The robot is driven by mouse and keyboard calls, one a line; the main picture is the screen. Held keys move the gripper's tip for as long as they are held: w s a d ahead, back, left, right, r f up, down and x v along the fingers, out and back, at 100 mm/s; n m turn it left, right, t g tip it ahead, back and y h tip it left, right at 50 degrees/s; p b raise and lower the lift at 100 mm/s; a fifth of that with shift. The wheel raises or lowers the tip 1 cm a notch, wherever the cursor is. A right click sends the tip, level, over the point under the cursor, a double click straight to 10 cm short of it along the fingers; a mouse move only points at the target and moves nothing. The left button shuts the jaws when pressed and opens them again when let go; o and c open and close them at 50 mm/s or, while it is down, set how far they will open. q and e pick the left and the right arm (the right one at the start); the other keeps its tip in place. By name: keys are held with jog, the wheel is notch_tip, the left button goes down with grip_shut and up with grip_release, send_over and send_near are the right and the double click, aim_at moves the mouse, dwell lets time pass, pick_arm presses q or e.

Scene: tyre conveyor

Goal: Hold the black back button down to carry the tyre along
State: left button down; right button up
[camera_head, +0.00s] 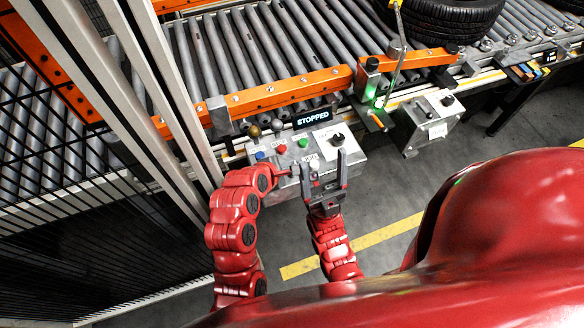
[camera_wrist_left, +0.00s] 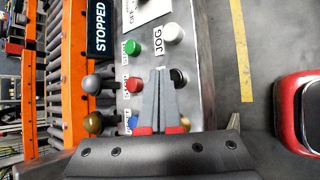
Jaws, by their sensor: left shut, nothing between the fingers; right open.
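The black button (camera_wrist_left: 182,77) shows in the left wrist view below the JOG label, partly covered by my left fingertips. In the head view I cannot make it out. My left gripper (camera_head: 286,172) is shut and empty, its tips over the front of the control box (camera_head: 350,157); it also shows in the left wrist view (camera_wrist_left: 162,71), beside the black button. I cannot tell whether the tips touch the button. My right gripper (camera_head: 326,158) is open and empty at the box's front edge. The tyre (camera_head: 450,18) lies on the rollers at the top right, cut off by the frame.
The box also carries a white button (camera_wrist_left: 173,32), a green button (camera_wrist_left: 133,47), a red button (camera_wrist_left: 133,85) and a blue button (camera_wrist_left: 132,122). A display (camera_head: 312,117) reads STOPPED. An orange rail (camera_head: 290,90) edges the conveyor. A mesh fence (camera_head: 60,190) stands left.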

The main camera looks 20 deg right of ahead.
pick_arm(q)
jog(key=shift+r, duration=0.1)
notch_tip(320, 180, up, 5)
jog(key=p, duration=0.3)
jog(key=shift+p, duration=0.4)
dwell(0.5)
